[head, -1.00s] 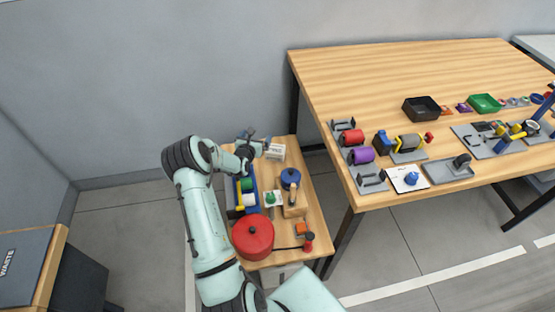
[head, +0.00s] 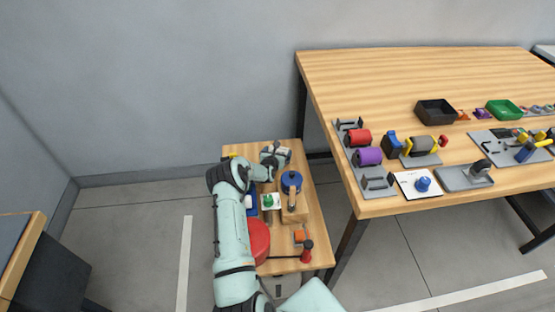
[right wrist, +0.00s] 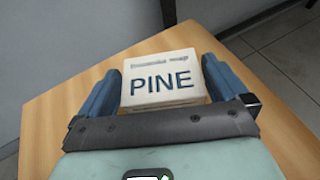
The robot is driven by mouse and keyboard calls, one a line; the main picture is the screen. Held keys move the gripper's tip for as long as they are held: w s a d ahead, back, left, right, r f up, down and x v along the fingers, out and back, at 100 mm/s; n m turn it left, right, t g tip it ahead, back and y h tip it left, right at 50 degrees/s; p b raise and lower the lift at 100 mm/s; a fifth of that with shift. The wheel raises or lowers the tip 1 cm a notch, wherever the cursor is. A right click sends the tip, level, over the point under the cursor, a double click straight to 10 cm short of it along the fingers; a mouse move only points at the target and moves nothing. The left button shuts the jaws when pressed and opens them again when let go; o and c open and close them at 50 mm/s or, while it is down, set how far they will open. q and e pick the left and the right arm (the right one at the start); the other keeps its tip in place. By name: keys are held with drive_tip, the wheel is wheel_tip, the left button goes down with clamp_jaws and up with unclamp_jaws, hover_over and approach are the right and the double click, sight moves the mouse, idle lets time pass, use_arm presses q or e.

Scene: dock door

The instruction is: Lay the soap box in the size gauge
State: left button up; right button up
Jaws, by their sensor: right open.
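The soap box is a white box with PINE printed on it (right wrist: 163,82), lying on the small wooden table (right wrist: 60,125). In the right wrist view it sits between the two blue fingers of my open right gripper (right wrist: 170,88), one finger on each side. I cannot tell whether the fingers touch it. In the head view my right gripper (head: 275,157) is at the far end of the small table and largely hides the box. My left gripper is out of view. I cannot pick out the size gauge for certain.
The small table also holds a blue-lidded pot (head: 291,180), a wooden block (head: 295,212), a red pot (head: 258,240) and a red-black tool (head: 306,250). The large table (head: 400,80) on the right carries rollers, a black tray (head: 436,112) and a green tray (head: 504,110).

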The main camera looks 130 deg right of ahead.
drive_tip(key=shift+s+d+f, duration=0.15)
drive_tip(key=shift+s+d, duration=0.25)
drive_tip(key=shift+s, duration=0.1)
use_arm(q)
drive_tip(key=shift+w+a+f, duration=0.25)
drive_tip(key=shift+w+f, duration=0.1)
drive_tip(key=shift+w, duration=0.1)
use_arm(e)
drive_tip(key=shift+c, duration=0.3)
drive_tip(key=c, duration=1)
wheel_tip(320, 180, up, 9)
drive_tip(key=p, duration=0.3)
drive_tip(key=shift+p, duration=0.3)
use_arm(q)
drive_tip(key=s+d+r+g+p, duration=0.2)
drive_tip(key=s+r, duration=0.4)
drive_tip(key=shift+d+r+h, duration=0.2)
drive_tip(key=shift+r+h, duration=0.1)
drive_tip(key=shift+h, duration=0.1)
use_arm(e)
wheel_tip(320, 180, up, 11)
hover_over(278, 151)
